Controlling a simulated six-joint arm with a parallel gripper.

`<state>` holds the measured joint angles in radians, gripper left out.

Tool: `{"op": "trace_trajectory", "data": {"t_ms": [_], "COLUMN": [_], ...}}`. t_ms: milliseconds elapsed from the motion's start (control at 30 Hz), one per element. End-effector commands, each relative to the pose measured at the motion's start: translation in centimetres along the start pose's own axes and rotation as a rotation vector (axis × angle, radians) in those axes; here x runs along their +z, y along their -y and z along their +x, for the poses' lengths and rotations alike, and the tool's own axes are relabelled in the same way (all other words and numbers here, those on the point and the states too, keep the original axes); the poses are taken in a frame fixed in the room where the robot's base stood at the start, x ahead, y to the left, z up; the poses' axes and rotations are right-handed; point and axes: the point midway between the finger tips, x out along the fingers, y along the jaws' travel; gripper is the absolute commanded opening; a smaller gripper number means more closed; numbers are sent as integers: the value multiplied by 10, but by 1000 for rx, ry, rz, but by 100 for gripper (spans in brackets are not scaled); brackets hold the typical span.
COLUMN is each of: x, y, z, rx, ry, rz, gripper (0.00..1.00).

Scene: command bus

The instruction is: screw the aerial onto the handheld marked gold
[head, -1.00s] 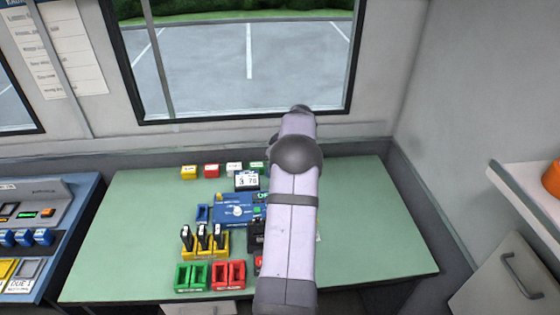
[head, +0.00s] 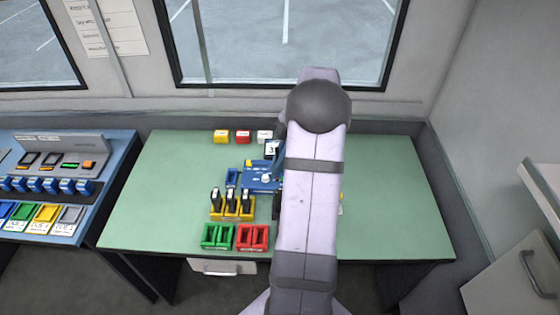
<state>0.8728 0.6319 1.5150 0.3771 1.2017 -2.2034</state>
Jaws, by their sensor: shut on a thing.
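Several black upright handhelds (head: 231,201) stand in a yellow rack (head: 232,215) left of my arm in the head view. Their markings are too small to read, so I cannot tell which is marked gold. A blue board (head: 259,187) with a small white round part lies behind the rack, its right side covered by my arm. I cannot make out an aerial. My arm reaches over the table, and its far end is bent down behind its own links. My gripper's fingers and anything in them are hidden there.
The green table (head: 385,210) is clear on the right and far left. Green (head: 217,236) and red (head: 252,237) racks stand near the front edge. Small yellow, red and white blocks (head: 243,137) line the back. A blue console (head: 55,185) stands at left.

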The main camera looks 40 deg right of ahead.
Motion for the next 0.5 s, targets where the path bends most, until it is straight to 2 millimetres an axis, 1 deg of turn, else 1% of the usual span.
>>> {"op": "trace_trajectory", "data": {"t_ms": [267,500], "x": [4,10], "y": [0,0], "z": [10,24], "rx": [1,1], "ry": [0,0], "rz": [3,4], "gripper": [0,0]}}
